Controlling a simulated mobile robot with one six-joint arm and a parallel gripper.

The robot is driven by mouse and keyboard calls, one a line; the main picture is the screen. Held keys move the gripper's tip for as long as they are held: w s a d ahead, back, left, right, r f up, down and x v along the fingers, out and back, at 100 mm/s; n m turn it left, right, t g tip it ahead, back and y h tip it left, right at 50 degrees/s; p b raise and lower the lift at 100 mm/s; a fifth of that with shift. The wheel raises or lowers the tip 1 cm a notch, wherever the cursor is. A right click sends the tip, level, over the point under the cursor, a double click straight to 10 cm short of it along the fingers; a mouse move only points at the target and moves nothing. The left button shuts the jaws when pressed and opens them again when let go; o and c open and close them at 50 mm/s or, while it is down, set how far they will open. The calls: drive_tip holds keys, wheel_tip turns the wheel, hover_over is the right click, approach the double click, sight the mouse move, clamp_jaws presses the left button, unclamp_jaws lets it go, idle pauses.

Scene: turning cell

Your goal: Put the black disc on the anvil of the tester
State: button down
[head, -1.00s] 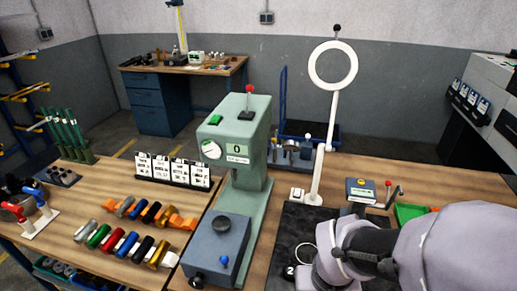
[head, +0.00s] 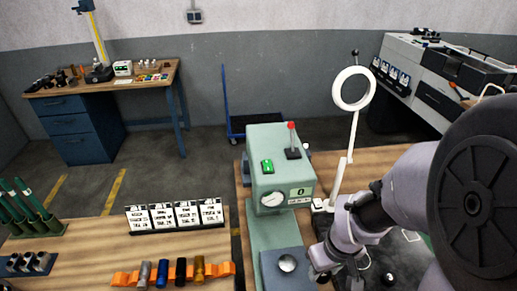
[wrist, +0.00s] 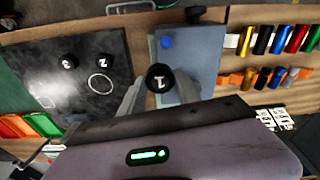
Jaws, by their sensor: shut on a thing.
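My gripper (wrist: 159,92) is shut on a black disc (wrist: 160,78) marked 1, held between the two fingertips in the wrist view. The tester (head: 281,175) is a pale green machine with a dial and a red-knobbed lever in the head view. In front of its column is a blue-grey block (head: 274,277) with a round silver top (head: 287,263), which looks like the anvil. In the wrist view the disc overlaps the left part of the blue-grey block (wrist: 200,60). The disc's height above it is unclear. The disc is not clear in the head view.
Two more black discs, marked 2 (wrist: 102,61) and 3 (wrist: 68,62), lie on a dark mat (wrist: 75,110) beside an empty ring mark. A white ring lamp (head: 354,88) stands behind my arm. Coloured cylinders (head: 180,272) and label cards (head: 176,215) are left of the tester.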

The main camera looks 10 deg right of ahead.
hover_over(287, 261)
drive_tip(key=s, duration=0.1)
drive_tip(key=shift+s+d+f, duration=0.2)
drive_tip(key=shift+d+f, duration=0.25)
drive_tip(key=shift+f, duration=0.05)
drive_tip(key=f, duration=0.1)
drive_tip(key=f+b, duration=0.1)
drive_tip(key=w+a+f, duration=0.1)
drive_tip(key=shift+f, duration=0.3)
drive_tip(key=shift+d, duration=0.1)
drive_tip(key=shift+f+b, duration=0.2)
drive_tip(key=shift+b, duration=0.1)
drive_tip(key=c, duration=0.9)
unclamp_jaws()
drive_tip(key=shift+o, duration=0.2)
